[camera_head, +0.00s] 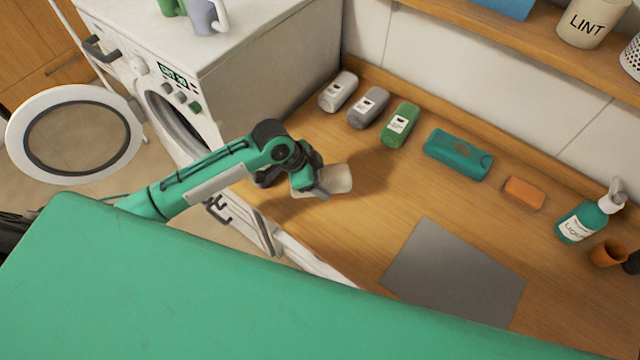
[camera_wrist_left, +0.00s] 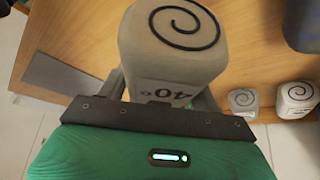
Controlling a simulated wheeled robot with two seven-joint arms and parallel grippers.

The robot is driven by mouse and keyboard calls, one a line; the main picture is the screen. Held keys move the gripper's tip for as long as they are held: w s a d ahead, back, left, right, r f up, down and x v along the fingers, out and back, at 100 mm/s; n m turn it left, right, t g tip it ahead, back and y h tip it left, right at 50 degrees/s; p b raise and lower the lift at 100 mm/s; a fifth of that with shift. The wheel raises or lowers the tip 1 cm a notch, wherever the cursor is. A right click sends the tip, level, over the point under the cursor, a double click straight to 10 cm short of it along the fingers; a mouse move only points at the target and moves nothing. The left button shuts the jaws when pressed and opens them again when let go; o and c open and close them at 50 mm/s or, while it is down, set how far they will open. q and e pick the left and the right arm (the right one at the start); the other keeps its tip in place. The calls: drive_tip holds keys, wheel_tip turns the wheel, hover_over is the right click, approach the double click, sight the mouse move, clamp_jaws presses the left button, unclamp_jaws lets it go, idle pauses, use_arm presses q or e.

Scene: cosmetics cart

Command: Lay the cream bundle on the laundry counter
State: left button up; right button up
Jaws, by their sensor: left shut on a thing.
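The cream bundle (camera_head: 336,179) is a pale block with rounded edges, held over the left part of the wooden laundry counter (camera_head: 370,215). My left gripper (camera_head: 318,182) is shut on it. In the left wrist view the bundle (camera_wrist_left: 172,40) shows a dark spiral on its end and dark print on its side, between the fingers of my left gripper (camera_wrist_left: 160,95). A shadow lies on the counter beside it; I cannot tell how far it is above the wood. My right gripper is not in view.
Grey-white (camera_head: 338,92), grey (camera_head: 368,107) and green (camera_head: 400,124) bundles stand along the back. A teal box (camera_head: 458,154), orange block (camera_head: 524,193) and liquid bottle (camera_head: 583,220) follow to the right. A grey mat (camera_head: 453,273) lies in front. The washer (camera_head: 240,70) borders the left.

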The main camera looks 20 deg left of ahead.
use_arm(q)
drive_tip(key=shift+f, duration=0.7)
wheel_tip(320, 180, down, 3)
drive_tip(key=shift+f+p, duration=0.1)
drive_tip(key=shift+p, duration=0.5)
drive_tip(key=shift+f, duration=0.2)
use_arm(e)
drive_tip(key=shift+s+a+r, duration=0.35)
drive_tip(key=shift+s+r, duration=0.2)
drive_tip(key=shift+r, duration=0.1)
use_arm(q)
drive_tip(key=o, duration=1.1)
drive_tip(key=shift+f, duration=0.1)
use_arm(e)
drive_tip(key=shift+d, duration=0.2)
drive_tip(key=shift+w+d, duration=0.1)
